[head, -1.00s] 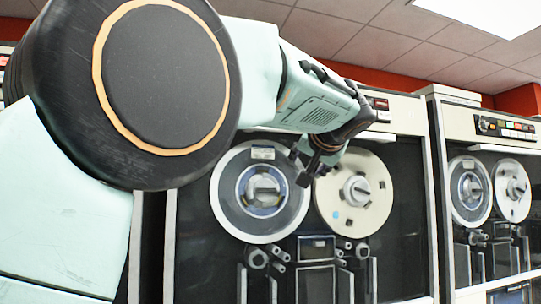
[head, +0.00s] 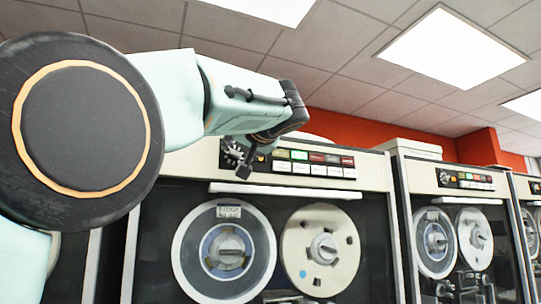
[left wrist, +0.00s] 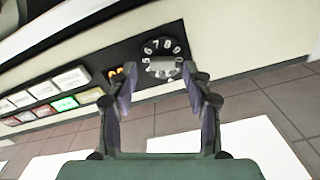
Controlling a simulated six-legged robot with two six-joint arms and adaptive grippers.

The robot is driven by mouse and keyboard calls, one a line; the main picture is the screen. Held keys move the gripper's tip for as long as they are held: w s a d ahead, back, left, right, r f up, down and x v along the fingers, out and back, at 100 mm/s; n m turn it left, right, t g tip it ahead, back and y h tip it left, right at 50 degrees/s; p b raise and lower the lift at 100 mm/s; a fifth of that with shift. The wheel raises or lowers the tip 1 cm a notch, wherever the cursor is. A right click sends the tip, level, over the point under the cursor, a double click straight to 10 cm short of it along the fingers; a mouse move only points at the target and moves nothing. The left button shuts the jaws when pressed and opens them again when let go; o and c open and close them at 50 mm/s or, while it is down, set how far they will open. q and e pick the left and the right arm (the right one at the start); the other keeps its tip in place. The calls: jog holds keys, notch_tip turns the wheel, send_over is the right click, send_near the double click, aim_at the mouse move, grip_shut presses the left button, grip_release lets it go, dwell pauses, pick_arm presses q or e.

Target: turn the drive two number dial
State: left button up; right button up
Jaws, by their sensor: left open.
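A black number dial (left wrist: 161,56) with white digits around a pale centre knob shows in the left wrist view, on a black panel strip. In the head view the dial (head: 231,151) sits at the left end of the nearest tape drive's control panel, partly covered by my gripper. My left gripper (left wrist: 158,82) is open and empty. Its two fingers stand apart just short of the dial, one toward each side of it in the picture. In the head view my left gripper (head: 246,166) is in front of the panel. I cannot read a drive number.
A row of coloured and white buttons (head: 314,163) lies right of the dial in the head view. Below are a grey reel (head: 185,255) and a cream reel (head: 298,250). Another tape drive (head: 403,190) with a similar panel stands to the right.

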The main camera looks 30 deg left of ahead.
pick_arm(q)
jog(key=shift+w+a, duration=0.2)
jog(key=shift+a, duration=0.1)
jog(key=shift+s+a, duration=0.15)
jog(key=shift+a, duration=0.1)
jog(key=shift+s+d, duration=0.1)
jog(key=shift+d, duration=0.1)
jog(key=shift+c, duration=0.4)
jog(key=shift+d, duration=0.1)
jog(key=shift+c, duration=0.9)
jog(key=shift+w, duration=0.2)
jog(key=shift+c, duration=1.4)
jog(key=shift+s, duration=0.1)
jog(key=c, duration=0.3)
jog(key=shift+f, duration=0.1)
grip_shut()
